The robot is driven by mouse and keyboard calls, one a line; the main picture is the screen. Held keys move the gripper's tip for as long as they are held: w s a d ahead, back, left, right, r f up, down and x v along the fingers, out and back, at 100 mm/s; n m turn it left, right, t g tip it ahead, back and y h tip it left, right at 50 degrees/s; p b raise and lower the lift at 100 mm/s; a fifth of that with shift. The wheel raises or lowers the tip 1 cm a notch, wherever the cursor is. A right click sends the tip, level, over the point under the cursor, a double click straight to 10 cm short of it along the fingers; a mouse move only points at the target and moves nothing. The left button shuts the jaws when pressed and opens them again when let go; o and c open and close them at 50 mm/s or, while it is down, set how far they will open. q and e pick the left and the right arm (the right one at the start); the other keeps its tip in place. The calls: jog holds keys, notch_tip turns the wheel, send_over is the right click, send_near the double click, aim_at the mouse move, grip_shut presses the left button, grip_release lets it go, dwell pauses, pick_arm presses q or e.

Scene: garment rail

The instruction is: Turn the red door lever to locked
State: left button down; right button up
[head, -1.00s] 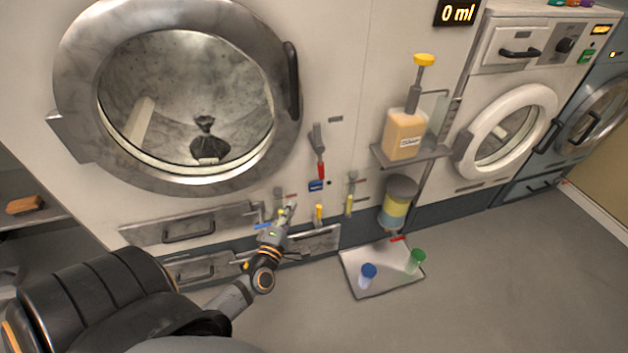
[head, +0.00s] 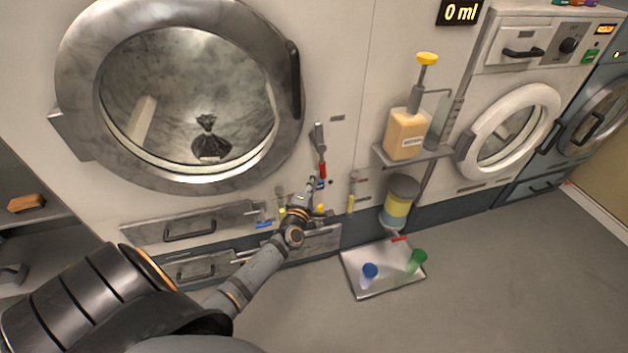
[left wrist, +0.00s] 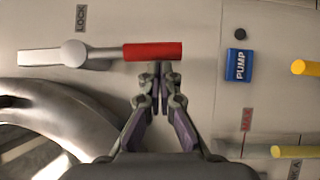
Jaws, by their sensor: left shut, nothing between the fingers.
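The door lever has a metal arm (head: 318,137) and a red grip (head: 323,171). It hangs pointing down beside the big round door. In the left wrist view its red grip (left wrist: 153,51) lies sideways, with the metal hub (left wrist: 73,53) to its left and a LOCK label (left wrist: 80,18) beside the hub. My left gripper (head: 311,186) is just below the red grip. In the left wrist view its fingertips (left wrist: 161,69) are together and empty, right at the edge of the red grip; I cannot tell if they touch it. My right gripper is not in view.
A blue PUMP button (left wrist: 238,65) is close to the fingertips. Yellow-handled levers (head: 351,204) stand to the right and below. The big round door (head: 75,60) is at the left. A shelf (head: 395,158) with a pump bottle (head: 406,135) juts out at the right.

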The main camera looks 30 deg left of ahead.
pick_arm(q)
jog(key=shift+w+d+f+n+b, duration=0.2)
jog(key=shift+n+b, duration=0.1)
jog(key=shift+b, duration=0.65)
